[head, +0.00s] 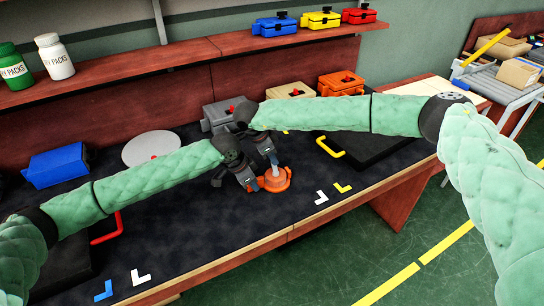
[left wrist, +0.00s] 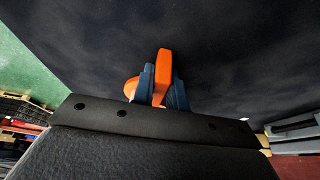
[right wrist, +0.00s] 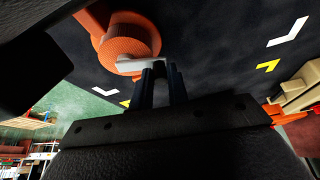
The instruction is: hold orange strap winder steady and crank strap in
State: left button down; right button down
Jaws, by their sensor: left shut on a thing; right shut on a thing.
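The orange strap winder (head: 278,182) sits on the dark bench mat near the front edge. My left gripper (head: 254,186) is beside it, shut on an upright orange part of the winder (left wrist: 164,70), which shows between the blue fingers in the left wrist view. My right gripper (head: 273,162) reaches down from above, shut on the winder's pale crank (right wrist: 138,64). In the right wrist view the winder's round ribbed orange drum (right wrist: 130,40) lies just beyond the fingertips. The fingers partly hide the crank's end. I cannot make out the strap.
White and yellow corner marks (head: 332,192) lie on the mat right of the winder. A grey toolbox (head: 216,117), an orange toolbox (head: 341,83) and a white disc (head: 151,148) are behind. A blue box (head: 56,164) is at left. Mat in front-left is mostly clear.

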jog(key=c, duration=1.3)
grip_release()
jog(key=shift+c, duration=0.2)
jog(key=v, duration=1.2)
pick_arm(q)
jog(key=c, duration=1.3)
grip_release()
